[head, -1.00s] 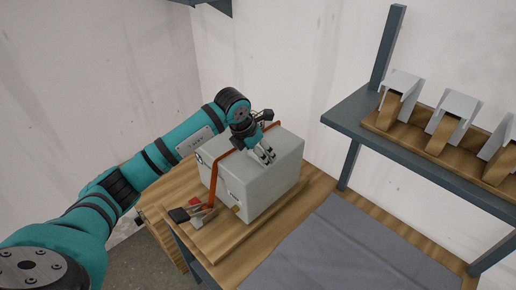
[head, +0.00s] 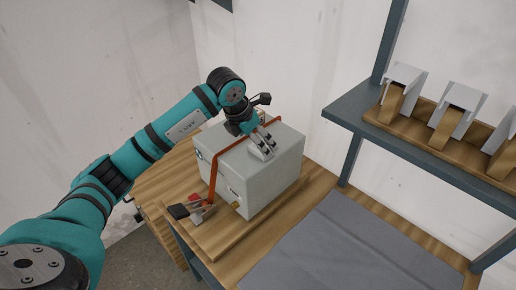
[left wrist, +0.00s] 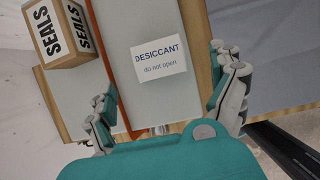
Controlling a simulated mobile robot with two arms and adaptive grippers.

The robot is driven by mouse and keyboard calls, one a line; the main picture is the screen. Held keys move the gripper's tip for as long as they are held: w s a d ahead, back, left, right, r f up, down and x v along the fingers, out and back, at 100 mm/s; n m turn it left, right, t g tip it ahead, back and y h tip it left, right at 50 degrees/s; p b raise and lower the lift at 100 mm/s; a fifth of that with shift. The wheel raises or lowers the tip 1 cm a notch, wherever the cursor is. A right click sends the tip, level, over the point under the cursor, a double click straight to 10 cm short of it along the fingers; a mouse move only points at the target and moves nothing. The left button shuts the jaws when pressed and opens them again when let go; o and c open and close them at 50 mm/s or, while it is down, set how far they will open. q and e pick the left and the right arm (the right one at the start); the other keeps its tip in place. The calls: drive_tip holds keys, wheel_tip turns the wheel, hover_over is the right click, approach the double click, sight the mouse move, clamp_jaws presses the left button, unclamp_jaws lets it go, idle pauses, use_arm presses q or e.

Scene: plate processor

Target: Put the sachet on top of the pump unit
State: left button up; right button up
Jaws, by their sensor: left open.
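The pump unit (head: 270,182) is a pale grey box on the wooden bench, with an orange strap (head: 213,178) around it. The sachet (left wrist: 160,60) is a white packet marked "DESICCANT do not open". In the left wrist view it appears to lie flat on the grey top, beside the strap. My left gripper (head: 262,142) is just above the unit's top. In the left wrist view its fingers (left wrist: 170,95) are spread wide, with the sachet beyond and between them and nothing gripped. In the head view the fingers partly cover that spot. My right gripper is not in view.
A carton marked "SEALS" (left wrist: 62,32) shows in the left wrist view near the strap. A clamp with dark and red handles (head: 188,208) stands left of the unit. A grey mat (head: 350,245) covers the bench on the right. A shelf (head: 365,118) holds wooden blocks with grey brackets.

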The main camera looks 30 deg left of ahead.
use_arm(q)
drive_tip(key=b+v, duration=0.1)
drive_tip(key=v, duration=0.7)
drive_tip(key=shift+b, duration=0.3)
